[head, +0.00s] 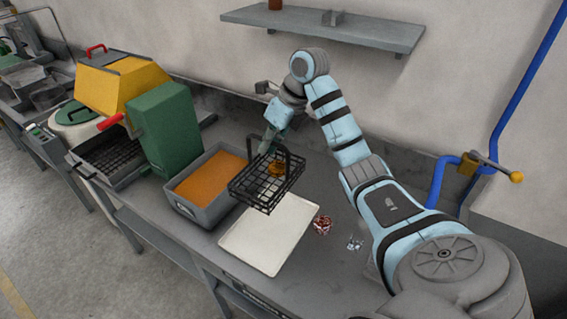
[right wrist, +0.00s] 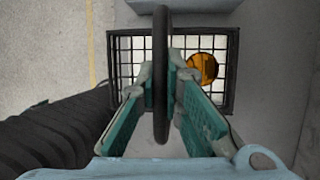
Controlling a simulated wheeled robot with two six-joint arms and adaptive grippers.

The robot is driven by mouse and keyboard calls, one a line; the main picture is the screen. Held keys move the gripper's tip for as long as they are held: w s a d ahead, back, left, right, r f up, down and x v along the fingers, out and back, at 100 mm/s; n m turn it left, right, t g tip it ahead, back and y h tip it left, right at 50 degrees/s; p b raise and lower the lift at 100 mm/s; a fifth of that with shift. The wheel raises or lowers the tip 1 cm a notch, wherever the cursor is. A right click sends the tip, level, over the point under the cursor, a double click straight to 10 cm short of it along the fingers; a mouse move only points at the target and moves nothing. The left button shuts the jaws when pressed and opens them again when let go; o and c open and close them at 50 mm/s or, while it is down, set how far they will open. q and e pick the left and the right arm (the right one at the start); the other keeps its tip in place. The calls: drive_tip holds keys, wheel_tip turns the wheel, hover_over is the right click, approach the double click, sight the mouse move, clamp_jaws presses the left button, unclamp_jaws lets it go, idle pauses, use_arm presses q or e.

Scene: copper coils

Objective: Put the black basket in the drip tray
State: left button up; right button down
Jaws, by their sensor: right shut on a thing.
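The black basket (head: 263,190) is a wire basket with a tall hoop handle. It hangs above the bench, over the far end of a shallow white tray (head: 262,243), which looks like the drip tray. My right gripper (head: 268,143) is shut on the basket's handle. In the right wrist view, the handle runs between the fingers of my right gripper (right wrist: 163,95), and the basket (right wrist: 121,70) lies below. A copper-orange coil (right wrist: 203,69) sits in the basket, toward its right side. My left gripper is not in view.
A grey bin (head: 196,208) with orange contents stands left of the white tray. A green and yellow machine (head: 165,130) stands further left. Reddish scraps (head: 322,225) and small clear bits (head: 354,243) lie right of the tray. A wall shelf (head: 330,27) is above.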

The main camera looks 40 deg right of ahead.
sight(268, 181)
drive_tip(key=f+b, duration=0.9)
drive_tip(key=f, duration=0.1)
drive_tip(key=shift+w+f, duration=0.1)
drive_tip(key=shift+w, duration=0.1)
wheel_tip(268, 181, down, 2)
drive_tip(key=shift+f+b, duration=0.25)
drive_tip(key=shift+b, duration=0.35)
wheel_tip(268, 181, down, 8)
drive_tip(key=shift+r+p, duration=0.25)
drive_tip(key=shift+p, duration=0.15)
drive_tip(key=shift+f, duration=0.15)
drive_tip(key=c, duration=1.7)
unclamp_jaws()
drive_tip(key=shift+s, duration=0.1)
